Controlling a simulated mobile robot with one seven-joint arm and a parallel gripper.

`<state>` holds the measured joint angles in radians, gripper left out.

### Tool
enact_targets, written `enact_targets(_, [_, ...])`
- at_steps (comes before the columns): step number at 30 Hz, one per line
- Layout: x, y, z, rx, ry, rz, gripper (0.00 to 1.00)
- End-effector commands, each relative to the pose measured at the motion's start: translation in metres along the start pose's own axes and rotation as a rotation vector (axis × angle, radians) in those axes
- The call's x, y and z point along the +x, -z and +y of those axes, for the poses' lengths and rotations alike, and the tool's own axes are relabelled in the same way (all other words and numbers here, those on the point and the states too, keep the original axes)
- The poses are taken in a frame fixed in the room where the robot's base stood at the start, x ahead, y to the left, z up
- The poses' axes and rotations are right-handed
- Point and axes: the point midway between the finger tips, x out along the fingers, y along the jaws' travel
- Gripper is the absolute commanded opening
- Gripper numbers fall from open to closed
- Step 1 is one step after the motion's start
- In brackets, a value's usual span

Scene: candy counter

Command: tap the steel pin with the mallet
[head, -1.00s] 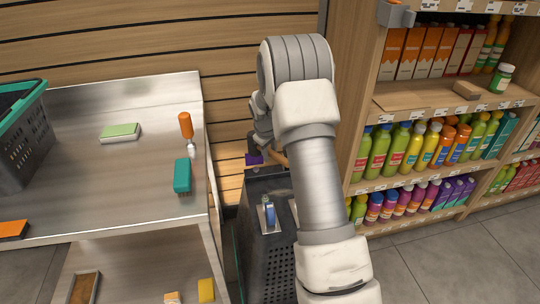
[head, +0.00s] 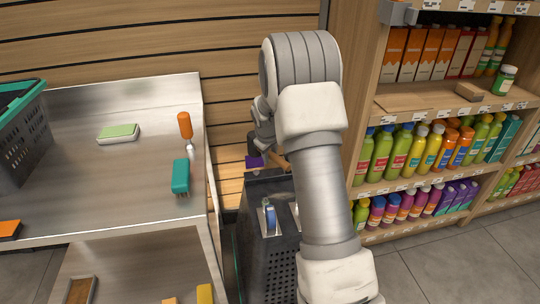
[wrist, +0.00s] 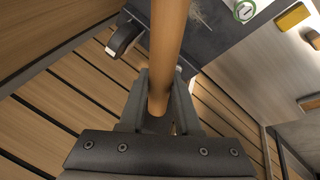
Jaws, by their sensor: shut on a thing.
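My gripper (wrist: 160,95) is shut on the mallet's wooden handle (wrist: 168,45), which runs up out of the wrist view. In the head view the mallet's purple head (head: 255,162) shows at the far edge of a dark cart, with part of its handle (head: 280,161) to the right. My arm hides most of the gripper there. On the cart top, nearer than the mallet, a blue upright piece (head: 269,215) stands on a pale plate. I cannot make out the steel pin for certain. The mallet's head appears apart from the blue piece.
The dark perforated cart (head: 254,258) stands between a steel table (head: 90,205) and a shelf of bottles (head: 440,110). A slatted wall (head: 130,40) closes the back. The table holds an orange-handled tool (head: 185,125), a teal brush (head: 180,177) and a green sponge (head: 118,132).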

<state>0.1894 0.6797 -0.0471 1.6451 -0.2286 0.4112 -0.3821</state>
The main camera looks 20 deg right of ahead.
Motion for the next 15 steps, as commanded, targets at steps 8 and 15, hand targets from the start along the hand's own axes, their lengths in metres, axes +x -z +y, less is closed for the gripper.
enact_targets(8, [0.0,0.001,0.0,0.0,-0.001,0.002,0.0])
enact_targets(15, [0.018,-0.005,-0.006,0.0,0.0,0.0,0.0])
